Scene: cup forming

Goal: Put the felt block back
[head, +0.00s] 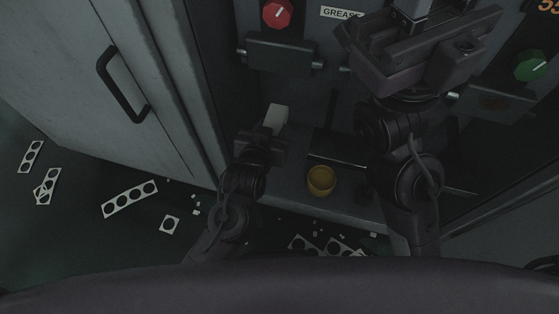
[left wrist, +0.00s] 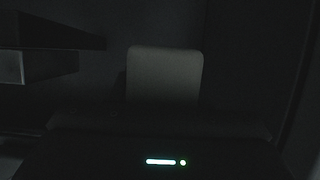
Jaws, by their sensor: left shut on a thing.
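The felt block (head: 276,118) is a pale block in the head view, standing up out of my left gripper (head: 268,133). The left gripper is shut on its lower part. In the left wrist view the felt block (left wrist: 165,75) shows as a dim grey rounded rectangle above the dark gripper body, its lower end hidden. My right gripper (head: 418,45) is high at the upper right of the head view, in front of the machine. Its fingers are too dark and overlapped to tell whether they are open.
A yellow-brown cup (head: 321,181) stands on the machine's low ledge, right of my left gripper. A red knob (head: 277,13) and a green knob (head: 531,65) are on the machine front. A cabinet door (head: 95,75) stands at left. Punched white strips (head: 130,198) litter the floor.

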